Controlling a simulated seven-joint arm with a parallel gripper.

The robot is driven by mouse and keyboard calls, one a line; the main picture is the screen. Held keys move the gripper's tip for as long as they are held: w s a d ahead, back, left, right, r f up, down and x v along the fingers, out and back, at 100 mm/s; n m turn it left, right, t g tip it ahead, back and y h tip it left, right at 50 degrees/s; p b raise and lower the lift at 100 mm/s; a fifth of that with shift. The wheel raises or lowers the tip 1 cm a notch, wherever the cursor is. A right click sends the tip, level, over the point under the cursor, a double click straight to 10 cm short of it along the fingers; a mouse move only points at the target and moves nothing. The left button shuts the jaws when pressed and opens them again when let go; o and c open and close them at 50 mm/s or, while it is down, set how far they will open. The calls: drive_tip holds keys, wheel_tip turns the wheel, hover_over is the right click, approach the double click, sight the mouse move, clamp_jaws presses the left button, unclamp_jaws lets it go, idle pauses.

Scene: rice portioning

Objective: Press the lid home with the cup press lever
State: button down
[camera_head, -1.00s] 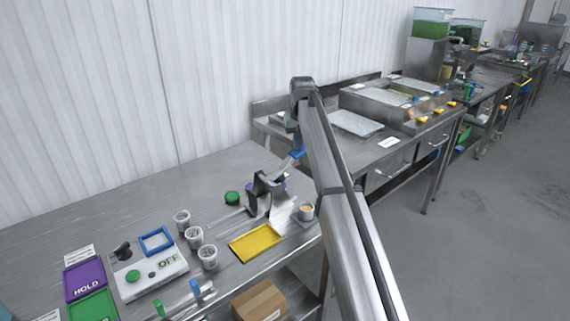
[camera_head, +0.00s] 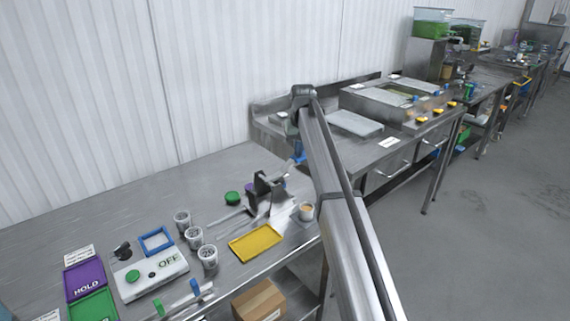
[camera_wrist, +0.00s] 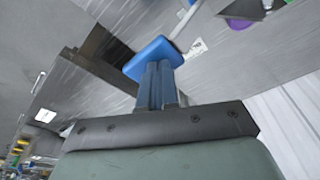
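The cup press (camera_head: 264,192) stands on the steel table in the head view, its dark frame upright. Its lever slopes up to the right to a blue handle (camera_head: 299,156) beneath my arm's far end. In the wrist view my gripper (camera_wrist: 160,74) has its two fingers side by side, shut, with no clear gap. The blue handle (camera_wrist: 153,55) lies across the fingertips; I cannot tell how firmly they touch. A cup (camera_head: 306,210) with a tan top stands right of the press. I cannot make out the lid or whether a cup is inside the press.
A yellow tray (camera_head: 257,242) lies in front of the press. Several white cups (camera_head: 208,256) stand to its left, beside a control box (camera_head: 150,275) reading OFF. A green round thing (camera_head: 233,198) sits behind. My arm hides part of the table's right end.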

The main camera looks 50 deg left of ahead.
drive_tip(key=shift+f, duration=0.6)
idle(1.2)
drive_tip(key=shift+r, duration=0.1)
drive_tip(key=shift+a+v, duration=0.2)
drive_tip(key=shift+v, duration=1.05)
drive_tip(key=shift+a+v, duration=0.25)
drive_tip(key=shift+v, duration=1)
drive_tip(key=shift+r, duration=0.2)
